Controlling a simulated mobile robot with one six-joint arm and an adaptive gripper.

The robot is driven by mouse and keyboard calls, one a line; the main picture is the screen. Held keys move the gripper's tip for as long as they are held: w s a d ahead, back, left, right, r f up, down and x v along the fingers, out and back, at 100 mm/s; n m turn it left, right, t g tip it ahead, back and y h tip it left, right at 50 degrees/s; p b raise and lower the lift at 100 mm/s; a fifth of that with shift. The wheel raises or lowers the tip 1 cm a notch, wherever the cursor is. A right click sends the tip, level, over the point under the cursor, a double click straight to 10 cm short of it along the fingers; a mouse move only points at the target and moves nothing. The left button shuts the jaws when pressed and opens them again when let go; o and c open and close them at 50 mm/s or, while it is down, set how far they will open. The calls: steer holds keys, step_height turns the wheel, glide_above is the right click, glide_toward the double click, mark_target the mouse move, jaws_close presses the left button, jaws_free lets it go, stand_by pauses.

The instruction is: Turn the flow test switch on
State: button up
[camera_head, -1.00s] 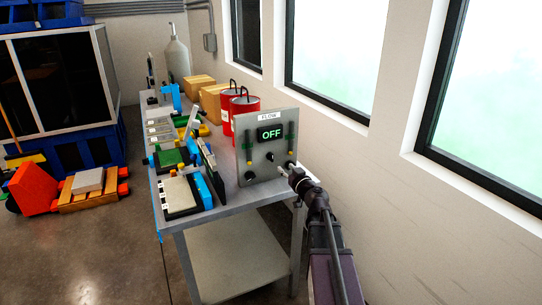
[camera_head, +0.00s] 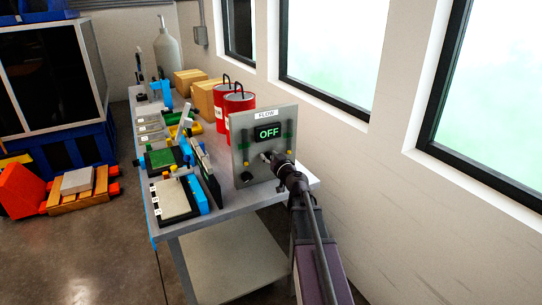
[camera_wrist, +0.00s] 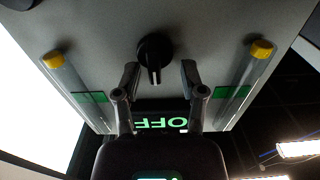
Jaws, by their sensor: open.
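The flow panel (camera_head: 241,160) is a grey upright plate on the near end of the bench, labelled FLOW. Its display (camera_head: 267,133) reads OFF in green; it shows upside down in the wrist view (camera_wrist: 160,123). The black rotary switch (camera_wrist: 154,50) has a pointer in line with the display. My gripper (camera_wrist: 160,74) is open, with one finger on each side of the switch and a gap on both sides. In the head view my gripper (camera_head: 272,160) is at the panel's face and hides the switch.
Yellow-capped clear tubes with green marks (camera_wrist: 77,83) (camera_wrist: 239,84) flank the switch. A black knob (camera_head: 247,177) is low on the panel's left. Red canisters (camera_head: 238,103) stand behind the panel, and trays (camera_head: 174,198) lie left on the bench (camera_head: 232,214). A wall with windows is right.

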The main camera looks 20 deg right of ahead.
steer(key=shift+d+r, duration=0.1)
steer(key=shift+d, duration=0.05)
jaws_close()
